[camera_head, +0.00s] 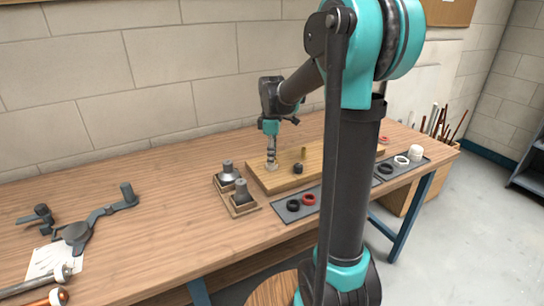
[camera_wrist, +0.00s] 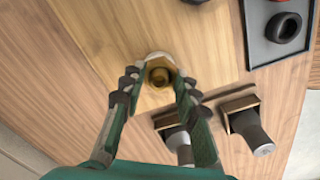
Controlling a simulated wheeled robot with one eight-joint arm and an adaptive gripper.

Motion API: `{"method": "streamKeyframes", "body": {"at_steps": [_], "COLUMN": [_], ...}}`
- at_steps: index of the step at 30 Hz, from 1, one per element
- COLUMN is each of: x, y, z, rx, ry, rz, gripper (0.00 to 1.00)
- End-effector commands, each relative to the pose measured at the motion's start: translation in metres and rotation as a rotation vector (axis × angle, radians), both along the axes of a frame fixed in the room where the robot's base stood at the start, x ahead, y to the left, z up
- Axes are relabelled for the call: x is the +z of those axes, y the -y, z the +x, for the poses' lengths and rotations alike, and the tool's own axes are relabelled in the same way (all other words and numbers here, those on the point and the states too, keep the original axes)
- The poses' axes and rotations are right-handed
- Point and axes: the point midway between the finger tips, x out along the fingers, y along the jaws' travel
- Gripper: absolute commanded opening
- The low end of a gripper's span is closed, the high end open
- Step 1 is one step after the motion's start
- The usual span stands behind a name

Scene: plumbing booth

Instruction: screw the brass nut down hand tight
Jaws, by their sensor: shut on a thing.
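The brass nut (camera_wrist: 159,74) shows in the wrist view as a gold ring with a dark opening, seated in or on a pale round fitting (camera_wrist: 158,57) on the wooden board. My gripper (camera_wrist: 159,82) has one finger on each side of the nut and is shut on it. In the head view my gripper (camera_head: 271,161) points straight down at the left part of the board (camera_head: 330,164), over the pale fitting (camera_head: 271,167). The nut itself is hidden there by the fingers. How far the nut sits down on its thread cannot be told.
A brass post (camera_head: 303,153) and a dark round piece (camera_head: 297,168) stand right of my gripper on the board. Two grey-topped parts in a wooden holder (camera_head: 244,209) stand in front. Trays with rings (camera_head: 323,190) lie right. Tools (camera_head: 76,232) lie left.

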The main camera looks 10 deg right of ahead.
Motion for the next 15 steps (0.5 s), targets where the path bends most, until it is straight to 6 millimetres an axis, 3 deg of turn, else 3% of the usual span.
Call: {"method": "streamKeyframes", "body": {"at_steps": [6,14,15], "x": [-0.0006,-0.0007,-0.0007], "y": [0.0002,0.0001,0.0001], "z": [0.0003,0.0003,0.0003], "rx": [-0.217,-0.251,-0.251], "ry": [0.0,0.0,0.0], "rz": [0.0,0.0,0.0], "gripper": [0.01,0.01,0.33]}}
